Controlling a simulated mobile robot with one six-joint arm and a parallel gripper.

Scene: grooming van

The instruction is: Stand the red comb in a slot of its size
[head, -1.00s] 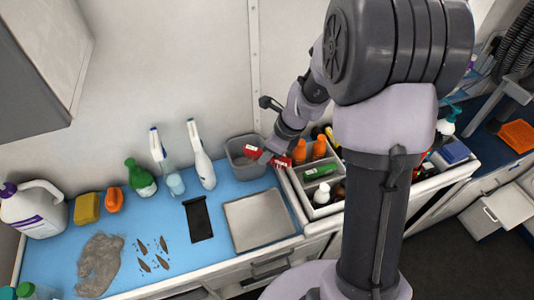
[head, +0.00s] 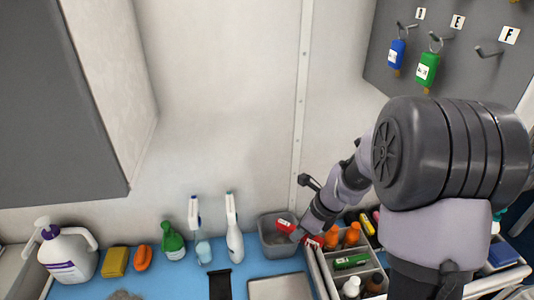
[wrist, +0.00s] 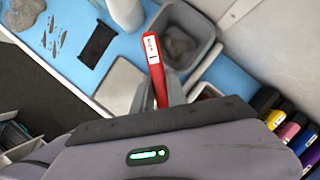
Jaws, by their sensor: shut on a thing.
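The red comb (wrist: 155,68) has a white label and sticks out from my gripper (wrist: 160,100) in the wrist view. My gripper is shut on it; its fingers are mostly hidden below the comb. In the head view, the comb's labelled end (head: 286,225) shows beside my gripper (head: 300,233), over the grey bin (head: 275,247). More red shows at the gripper's other side, by the divided caddy (head: 317,272). I cannot make out a comb slot; my arm hides part of the caddy.
The caddy holds orange bottles (head: 351,235) and a green item (head: 351,261). Several dark items with coloured ends (wrist: 292,131) stand close by in the wrist view. Spray bottles (head: 234,240) line the wall left of the bin. A hook board (head: 450,50) hangs above.

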